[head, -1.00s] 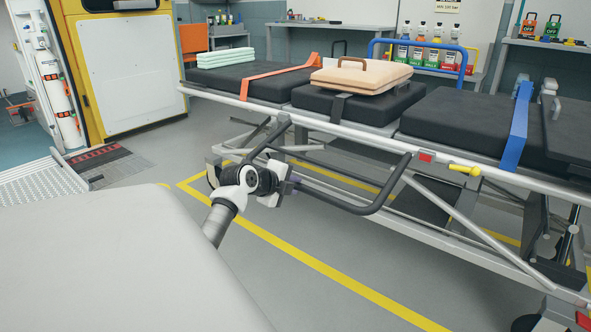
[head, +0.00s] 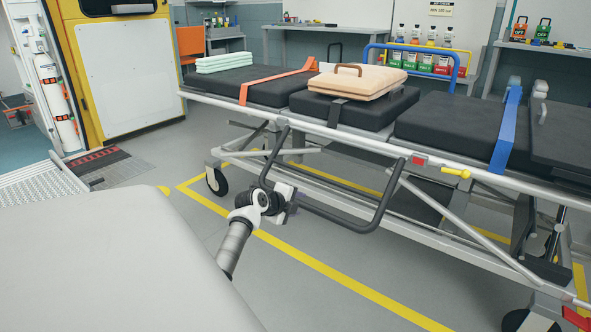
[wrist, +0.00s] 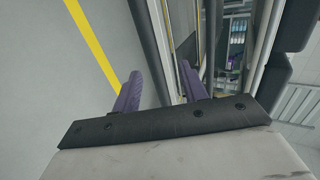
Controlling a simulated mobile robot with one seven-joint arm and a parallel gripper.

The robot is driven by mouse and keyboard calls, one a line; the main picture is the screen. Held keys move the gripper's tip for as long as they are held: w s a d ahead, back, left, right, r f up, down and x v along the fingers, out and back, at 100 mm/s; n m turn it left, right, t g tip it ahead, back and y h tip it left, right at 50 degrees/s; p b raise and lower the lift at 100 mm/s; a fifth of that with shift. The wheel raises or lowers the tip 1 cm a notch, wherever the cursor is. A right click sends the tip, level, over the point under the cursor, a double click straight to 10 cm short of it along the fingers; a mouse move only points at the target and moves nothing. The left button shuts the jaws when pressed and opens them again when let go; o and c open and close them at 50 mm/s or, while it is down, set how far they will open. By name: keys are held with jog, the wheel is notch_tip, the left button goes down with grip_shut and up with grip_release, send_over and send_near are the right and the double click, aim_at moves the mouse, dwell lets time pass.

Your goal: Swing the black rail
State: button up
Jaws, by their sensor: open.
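The black rail (head: 352,225) is a U-shaped bar on the near side of the stretcher (head: 470,178). It hangs below the stretcher's side frame, its lower bar slanting down to the right. My gripper (head: 290,203) is at the rail's lower left corner, and the wrist partly hides that corner. In the wrist view, the purple fingers of my gripper (wrist: 160,78) are spread apart. The dark bar of the rail (wrist: 148,42) runs between them in the picture. I cannot tell whether either finger touches it.
A yellow handle (head: 456,173) sits on the stretcher frame right of the rail. A stretcher wheel (head: 217,181) stands left of my gripper. The floor (head: 205,255) in front is clear, with a yellow line. A case (head: 358,80) and folded towels (head: 220,62) lie on the stretcher.

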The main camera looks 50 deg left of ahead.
jog(key=shift+r, duration=0.15)
jog(key=p+v, duration=1.3)
jog(key=p, duration=0.2)
jog(key=shift+s, duration=0.25)
jog(key=shift+r, duration=0.1)
